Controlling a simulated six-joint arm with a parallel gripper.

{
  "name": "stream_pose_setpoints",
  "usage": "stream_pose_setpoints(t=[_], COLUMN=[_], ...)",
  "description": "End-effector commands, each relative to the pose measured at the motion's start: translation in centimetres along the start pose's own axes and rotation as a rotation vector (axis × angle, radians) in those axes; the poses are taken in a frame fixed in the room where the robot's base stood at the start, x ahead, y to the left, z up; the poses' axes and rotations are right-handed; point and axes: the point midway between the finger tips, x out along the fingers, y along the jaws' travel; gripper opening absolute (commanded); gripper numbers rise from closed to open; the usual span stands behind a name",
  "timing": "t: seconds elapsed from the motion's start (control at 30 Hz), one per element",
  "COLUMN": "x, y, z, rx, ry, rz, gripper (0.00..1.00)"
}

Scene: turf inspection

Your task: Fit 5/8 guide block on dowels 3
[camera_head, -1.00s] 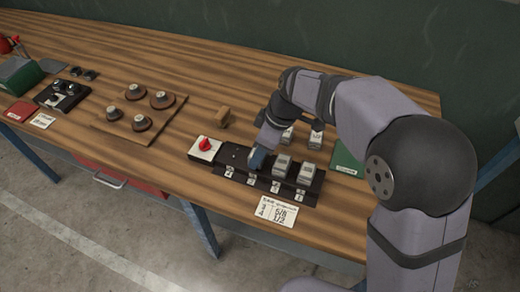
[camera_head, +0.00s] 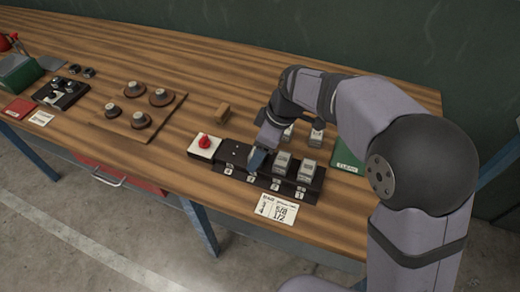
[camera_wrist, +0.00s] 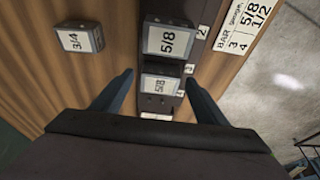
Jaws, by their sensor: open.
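A grey guide block marked 5/8 (camera_wrist: 160,85) sits at the station labelled 3 on the black fixture (camera_head: 236,158), between my fingers in the wrist view. Its dowels and underside are hidden, so I cannot tell whether it is fully down. My gripper (camera_wrist: 160,91) is open, with a gap between each finger and the block. In the head view my gripper (camera_head: 257,161) is low over the fixture and hides this block. Another 5/8 block (camera_wrist: 166,39) stands at the neighbouring station 2, and it also shows in the head view (camera_head: 282,163).
A further block (camera_head: 307,170) stands at the fixture's right end. A loose 3/4 block (camera_wrist: 80,38) and another block (camera_head: 316,139) stand behind. A red knob on a white box (camera_head: 203,148) adjoins the left end. A label card (camera_head: 278,209) lies in front.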

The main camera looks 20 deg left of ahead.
Motion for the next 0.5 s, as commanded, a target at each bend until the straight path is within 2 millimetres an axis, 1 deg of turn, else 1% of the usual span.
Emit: stream_pose_setpoints(t=[0.17,0.4,0.5], x=[-2.0,-5.2,-6.2], y=[0.1,0.1,0.1], z=[0.0,0.0,0.0], rx=[0.000,0.000,0.000], ry=[0.003,0.002,0.002], rz=[0.004,0.004,0.003], gripper=[0.67,0.67,0.67])
